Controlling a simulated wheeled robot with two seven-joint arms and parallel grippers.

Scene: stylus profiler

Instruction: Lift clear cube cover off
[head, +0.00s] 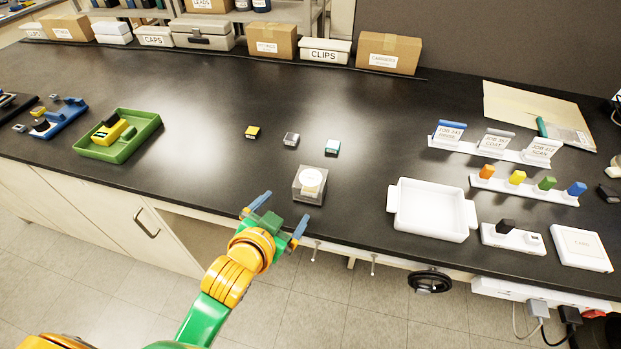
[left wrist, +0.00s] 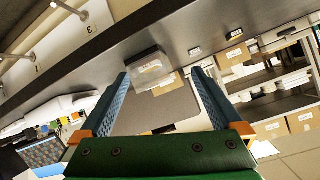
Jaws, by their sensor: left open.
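The clear cube cover (head: 309,195) stands upright near the front edge of the black bench, with a round whitish piece (head: 311,179) showing at it. In the left wrist view the cover (left wrist: 147,68) appears ahead, between the fingertips in the picture. My left gripper (head: 288,205) is open and empty, at the bench's front edge just left of and in front of the cover, apart from it. Its two blue fingers also show in the left wrist view (left wrist: 160,74). My right gripper is in neither view.
Bare bench (head: 215,165) lies left of the cover.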

